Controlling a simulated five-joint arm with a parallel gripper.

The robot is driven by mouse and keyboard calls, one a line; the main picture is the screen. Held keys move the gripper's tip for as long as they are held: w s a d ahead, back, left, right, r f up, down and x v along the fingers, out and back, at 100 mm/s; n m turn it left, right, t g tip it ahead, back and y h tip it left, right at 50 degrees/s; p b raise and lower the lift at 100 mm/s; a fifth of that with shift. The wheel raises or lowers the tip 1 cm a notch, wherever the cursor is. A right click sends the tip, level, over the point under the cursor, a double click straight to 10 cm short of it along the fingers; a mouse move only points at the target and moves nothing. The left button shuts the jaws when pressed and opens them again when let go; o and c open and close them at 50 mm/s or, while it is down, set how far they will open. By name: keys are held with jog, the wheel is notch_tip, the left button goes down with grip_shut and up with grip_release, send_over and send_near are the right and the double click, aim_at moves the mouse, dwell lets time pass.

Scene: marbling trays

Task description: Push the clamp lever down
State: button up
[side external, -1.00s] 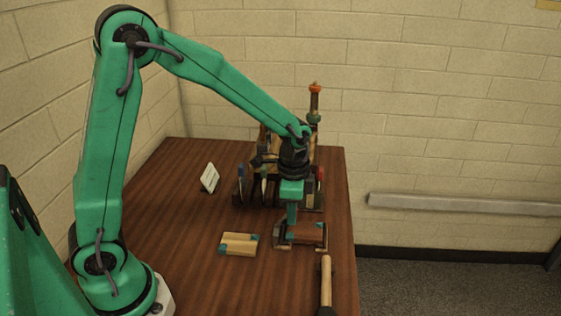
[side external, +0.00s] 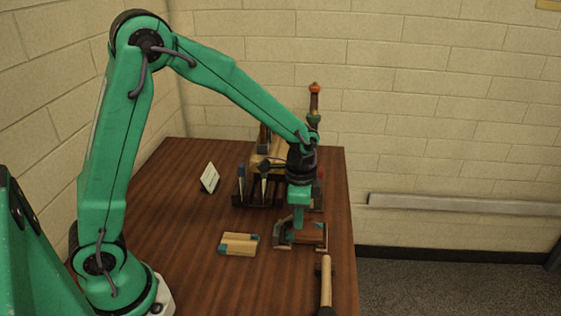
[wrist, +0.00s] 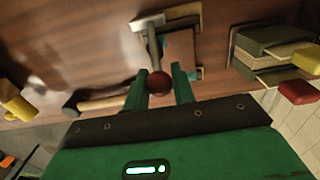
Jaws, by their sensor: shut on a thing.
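In the side view my gripper (side external: 298,228) is just above the brown block (side external: 312,236), pointing down. The knob is hidden there by my gripper, and the lever's angle cannot be told.
A wooden-handled tool (side external: 326,283) lies at the table's front right; a pale block with teal corners (side external: 238,244) lies left of my gripper. A rack of tools (side external: 256,188) and a post with an orange knob (side external: 315,88) stand behind.

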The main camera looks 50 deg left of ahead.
jog(key=shift+w+d+f, duration=0.2)
jog(key=shift+w+f, duration=0.05)
jog(key=shift+f, duration=0.15)
jog(key=shift+w+d+f, duration=0.2)
jog(key=shift+f, duration=0.2)
dwell(0.4)
